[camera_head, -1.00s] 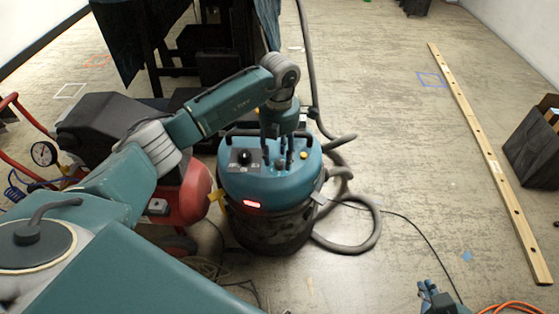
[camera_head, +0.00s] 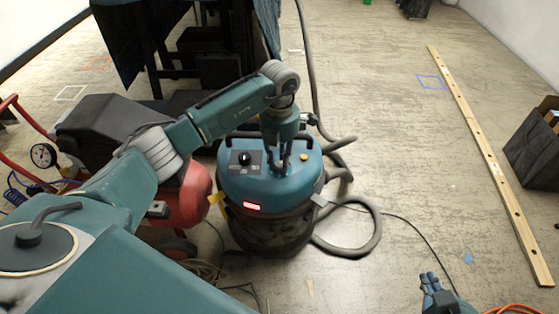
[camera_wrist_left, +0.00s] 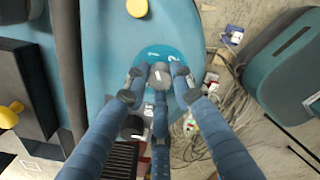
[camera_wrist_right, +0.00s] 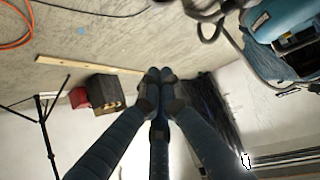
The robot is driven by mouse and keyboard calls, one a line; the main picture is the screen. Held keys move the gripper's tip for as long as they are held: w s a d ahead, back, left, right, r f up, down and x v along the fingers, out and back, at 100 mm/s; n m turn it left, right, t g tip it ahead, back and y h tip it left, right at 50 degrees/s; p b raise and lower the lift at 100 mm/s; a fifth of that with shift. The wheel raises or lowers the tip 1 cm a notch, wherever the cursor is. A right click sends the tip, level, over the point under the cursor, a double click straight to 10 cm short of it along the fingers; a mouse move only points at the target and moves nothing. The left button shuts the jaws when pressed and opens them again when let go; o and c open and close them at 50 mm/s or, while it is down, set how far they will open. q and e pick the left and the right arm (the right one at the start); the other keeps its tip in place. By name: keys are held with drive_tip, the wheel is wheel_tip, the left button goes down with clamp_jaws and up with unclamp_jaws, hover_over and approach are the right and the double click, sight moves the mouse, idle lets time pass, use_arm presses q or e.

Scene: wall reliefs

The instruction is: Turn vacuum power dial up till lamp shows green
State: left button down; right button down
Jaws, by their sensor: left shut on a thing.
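The vacuum (camera_head: 288,190) has a teal lid and a dark drum. Its lamp (camera_head: 251,206) on the front glows red. My left gripper (camera_head: 280,166) points down at the lid. In the left wrist view its fingers are closed around a grey round dial (camera_wrist_left: 160,75) on a light teal disc with white numerals. In the head view the fingers hide this dial. A black knob (camera_head: 245,158) sits on a dark panel left of my fingers. My right gripper (camera_head: 430,282) is low at the right, away from the vacuum; its fingertips meet, empty, in the right wrist view (camera_wrist_right: 160,75).
A yellow button (camera_head: 304,158) is right of my left fingers. A grey hose (camera_head: 352,248) coils beside the vacuum. A red compressor (camera_head: 190,200) stands close on the left. A long wooden beam (camera_head: 490,160) lies at the right. The floor between is mostly clear.

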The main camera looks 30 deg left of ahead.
use_arm(q)
drive_tip(key=m, duration=0.2)
drive_tip(key=shift+r+m+p, duration=0.15)
drive_tip(key=shift+m+p, duration=0.15)
drive_tip(key=shift+p, duration=0.05)
drive_tip(key=shift+m, duration=4.4)
use_arm(e)
drive_tip(key=s+d+f+g, duration=0.1)
drive_tip(key=s+f+g, duration=0.1)
drive_tip(key=s+f, duration=0.1)
drive_tip(key=shift+s+d+f+g+h, duration=0.3)
drive_tip(key=shift+s+d, duration=0.05)
drive_tip(key=shift+s, duration=0.55)
use_arm(q)
drive_tip(key=c, duration=1.5)
unclamp_jaws()
